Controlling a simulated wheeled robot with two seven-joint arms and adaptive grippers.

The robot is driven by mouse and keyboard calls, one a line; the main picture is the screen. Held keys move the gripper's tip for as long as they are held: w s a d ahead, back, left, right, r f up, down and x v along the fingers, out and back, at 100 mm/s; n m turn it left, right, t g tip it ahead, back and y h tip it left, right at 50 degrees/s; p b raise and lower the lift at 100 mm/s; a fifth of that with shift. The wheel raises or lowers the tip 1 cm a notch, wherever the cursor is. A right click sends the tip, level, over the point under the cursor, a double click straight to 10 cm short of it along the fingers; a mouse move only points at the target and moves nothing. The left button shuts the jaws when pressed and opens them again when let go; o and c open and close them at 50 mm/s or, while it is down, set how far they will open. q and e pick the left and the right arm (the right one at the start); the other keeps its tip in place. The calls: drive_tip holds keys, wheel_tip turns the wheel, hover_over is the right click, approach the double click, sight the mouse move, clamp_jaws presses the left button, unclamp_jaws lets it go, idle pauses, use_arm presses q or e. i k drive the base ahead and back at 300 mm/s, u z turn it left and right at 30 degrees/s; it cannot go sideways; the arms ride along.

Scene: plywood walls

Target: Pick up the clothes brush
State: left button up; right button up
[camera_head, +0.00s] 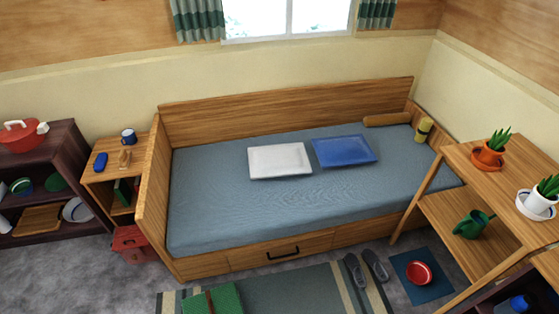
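No thing in view is clearly a clothes brush. A small light-brown wooden item (124,158) on the bedside cabinet (104,177) may be it, but it is too small to tell. It lies to the right of a dark blue oblong item (100,162) and in front of a blue mug (128,136). Neither of my grippers is in view.
A dark shelf (65,170) stands left, plant shelves (470,165) right. A red box (133,243), slippers (365,271) and a green item (212,299) are on the floor.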

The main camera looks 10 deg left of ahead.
sight(124, 158)
drive_tip(key=u, duration=1.5)
